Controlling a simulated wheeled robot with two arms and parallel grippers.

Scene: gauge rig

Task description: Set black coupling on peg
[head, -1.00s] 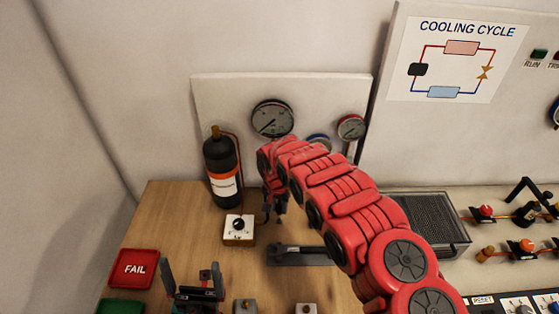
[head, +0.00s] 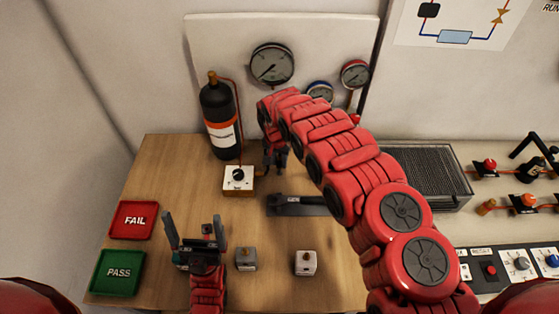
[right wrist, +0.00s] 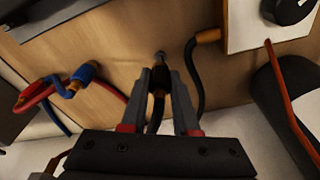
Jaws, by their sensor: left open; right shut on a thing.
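The black coupling (right wrist: 157,82) is between the fingers of my right gripper (right wrist: 164,84) in the right wrist view. A black hose trails back from it under the gripper. In the head view my right gripper (head: 275,158) is low over the back of the bench, and the coupling is too small to make out there. My left gripper (head: 194,232) is open and empty, fingers pointing up, over the front left of the bench.
A white knob box (head: 238,180) and a black cylinder (head: 220,120) stand left of my right gripper. A dark bar fixture (head: 295,206) and two small blocks (head: 246,258) (head: 305,263) lie nearer. Blue (right wrist: 86,72) and red (right wrist: 32,98) hose ends are left in the wrist view.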

